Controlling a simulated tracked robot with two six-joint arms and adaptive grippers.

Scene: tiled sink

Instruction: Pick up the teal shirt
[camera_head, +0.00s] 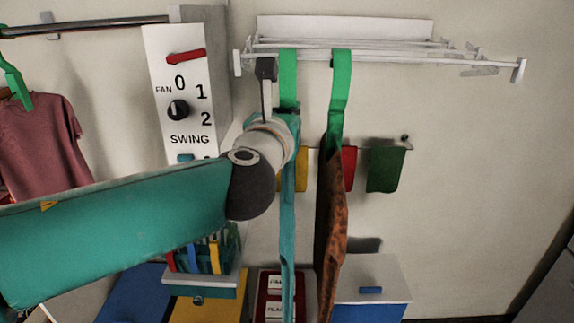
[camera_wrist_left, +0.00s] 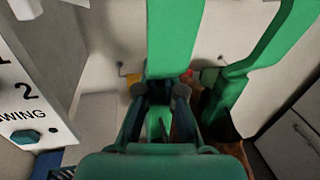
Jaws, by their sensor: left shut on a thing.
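The teal shirt (camera_head: 288,230) hangs edge-on below a green hanger (camera_head: 288,75), which hooks onto the white wall rack (camera_head: 345,28). My left gripper (camera_head: 286,115) is at the lower part of this hanger, just above the shirt. In the left wrist view the jaws (camera_wrist_left: 160,92) are shut on the green hanger (camera_wrist_left: 173,40). The shirt's upper part is hidden behind my gripper and wrist. My right gripper is not in view.
A brown-orange shirt (camera_head: 330,230) on another green hanger (camera_head: 338,90) hangs close on the right. A fan control panel (camera_head: 180,105) stands on the left, and a dark red shirt (camera_head: 40,145) hangs at far left. Small coloured cloths (camera_head: 385,170) hang behind.

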